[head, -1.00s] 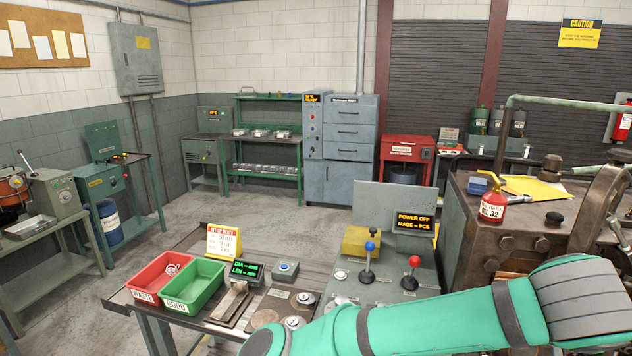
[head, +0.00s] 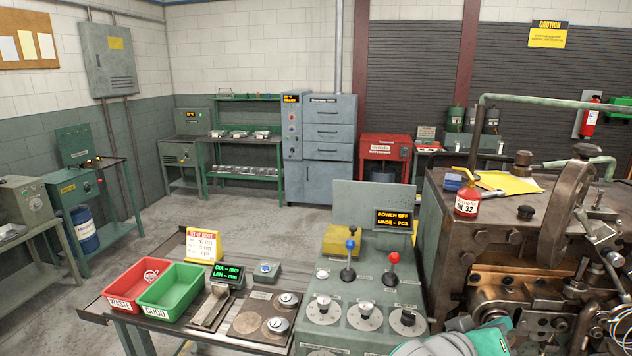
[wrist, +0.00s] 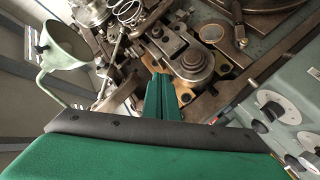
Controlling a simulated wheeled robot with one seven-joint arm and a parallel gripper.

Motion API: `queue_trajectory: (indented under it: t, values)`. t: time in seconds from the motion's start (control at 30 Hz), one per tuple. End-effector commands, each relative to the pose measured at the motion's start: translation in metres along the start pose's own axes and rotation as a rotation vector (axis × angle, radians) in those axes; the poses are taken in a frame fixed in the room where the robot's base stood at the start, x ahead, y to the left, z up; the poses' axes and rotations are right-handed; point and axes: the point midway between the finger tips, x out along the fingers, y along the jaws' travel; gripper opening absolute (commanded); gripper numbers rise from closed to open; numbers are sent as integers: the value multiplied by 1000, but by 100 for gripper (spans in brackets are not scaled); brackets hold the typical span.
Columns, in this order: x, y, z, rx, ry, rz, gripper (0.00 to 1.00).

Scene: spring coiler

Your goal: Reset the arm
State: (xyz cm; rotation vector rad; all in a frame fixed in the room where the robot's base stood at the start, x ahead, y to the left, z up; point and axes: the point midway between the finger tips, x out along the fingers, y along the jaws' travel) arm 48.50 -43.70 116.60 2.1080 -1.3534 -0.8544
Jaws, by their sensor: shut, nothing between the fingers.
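My gripper (wrist: 162,97) shows in the wrist view with its green fingers together and nothing between them. It points at the metal tooling (wrist: 190,62) of the coiler; I cannot tell the exact gap. In the head view only a green and grey part of my arm shows at the bottom right edge, in front of the coiler (head: 505,230). The gripper itself is not visible there.
The control console (head: 368,285) with blue and red levers stands left of the coiler. A red bin (head: 127,299) and green bin (head: 160,307) sit on the bench. A red oil can (head: 467,201) stands on the coiler. Wire coils (wrist: 127,12) lie near the tooling.

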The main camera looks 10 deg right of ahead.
Motion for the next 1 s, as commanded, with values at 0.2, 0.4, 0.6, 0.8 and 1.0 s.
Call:
queue_trajectory:
  t: [0.2, 0.4, 0.6, 0.8, 1.0]
  values:
    - [-10, -40, 3, -95, 161, 34, 0]
    - [-29, -85, 12, -155, 312, 10, 0]
    - [-56, -135, 33, -194, 455, -60, 0]
    - [-92, -184, 66, -207, 575, -173, 0]
    - [-135, -226, 110, -190, 666, -320, 0]
